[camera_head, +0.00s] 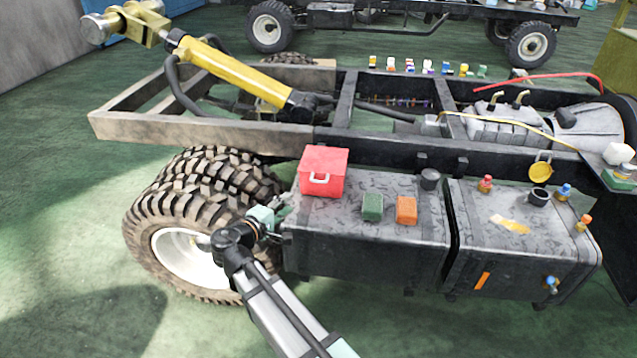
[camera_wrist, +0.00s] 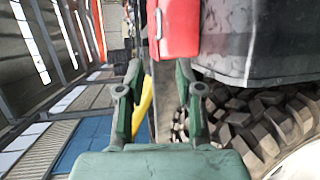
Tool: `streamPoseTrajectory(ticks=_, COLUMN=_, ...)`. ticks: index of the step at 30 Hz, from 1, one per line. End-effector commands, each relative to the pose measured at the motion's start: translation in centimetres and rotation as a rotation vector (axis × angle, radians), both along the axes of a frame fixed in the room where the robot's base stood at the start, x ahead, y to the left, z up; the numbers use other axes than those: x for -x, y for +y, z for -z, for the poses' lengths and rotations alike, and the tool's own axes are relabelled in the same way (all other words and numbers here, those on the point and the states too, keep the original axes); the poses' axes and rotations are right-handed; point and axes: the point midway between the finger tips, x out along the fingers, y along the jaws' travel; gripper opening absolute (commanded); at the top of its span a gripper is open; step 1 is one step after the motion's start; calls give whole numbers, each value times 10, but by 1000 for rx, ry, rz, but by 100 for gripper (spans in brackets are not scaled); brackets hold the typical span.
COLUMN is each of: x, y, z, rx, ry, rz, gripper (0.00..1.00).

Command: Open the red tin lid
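The red tin (camera_head: 330,163) is a box standing on the left end of the dark tank top. A pale handle (camera_head: 319,179) is on its front face. It also shows at the top of the wrist view, red (camera_wrist: 180,28), with the handle (camera_wrist: 158,23) on its left side. The lid looks shut, though its seam is too small to make out. My gripper (camera_head: 284,208) is just left of and below the tin, beside the tank's end. In the wrist view, my gripper's two green fingers (camera_wrist: 158,75) are apart with nothing held between them; the tin lies beyond their tips.
A green block (camera_head: 372,207) and an orange block (camera_head: 406,210) stand on the tank (camera_head: 330,230) right of the tin. The chassis rail (camera_head: 230,135) runs behind it. A large wheel (camera_head: 185,250) is close left of my gripper.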

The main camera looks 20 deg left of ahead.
Motion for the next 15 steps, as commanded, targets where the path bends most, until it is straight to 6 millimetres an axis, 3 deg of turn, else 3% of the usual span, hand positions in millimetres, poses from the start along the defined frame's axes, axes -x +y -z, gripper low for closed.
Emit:
streamPoseTrajectory(ticks=8, x=-30, y=-7, z=5, rx=6, ry=-3, rz=3, gripper=36)
streamPoseTrajectory(ticks=15, x=-75, y=-16, z=14, rx=6, ry=-2, rz=3, gripper=36)
